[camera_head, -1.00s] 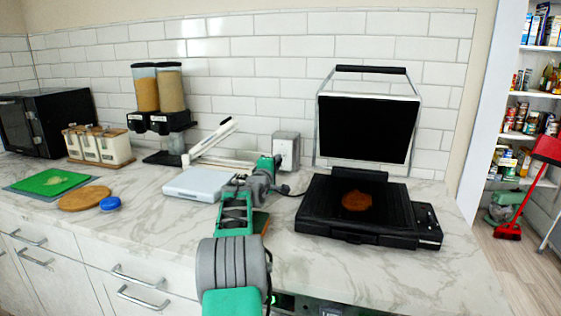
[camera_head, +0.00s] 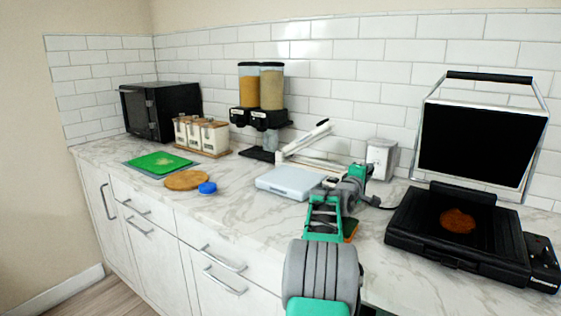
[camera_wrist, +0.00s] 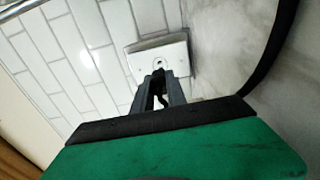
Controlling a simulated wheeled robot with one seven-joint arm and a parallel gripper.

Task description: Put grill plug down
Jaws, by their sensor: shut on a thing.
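My gripper (camera_head: 362,173) is low over the counter beside the outlet box. In the wrist view its two fingers (camera_wrist: 160,92) are shut on a small black plug (camera_wrist: 158,75). The wall outlet (camera_wrist: 158,58) lies just beyond the fingertips, and the plug looks apart from it, though the exact gap is hard to tell. In the head view the outlet box (camera_head: 380,157) stands against the tiled wall, and the plug itself is hidden by my gripper. The black grill (camera_head: 455,238) stands open at the right with a brown patty (camera_head: 458,220) on it. Its dark cord (camera_head: 385,207) runs toward my gripper.
A pale flat device (camera_head: 288,183) with a raised arm lies left of my gripper. A dispenser (camera_head: 262,100), jars (camera_head: 202,136), a microwave (camera_head: 160,112), a green board (camera_head: 158,163), a round wooden board (camera_head: 187,180) and a blue lid (camera_head: 207,188) stand further left.

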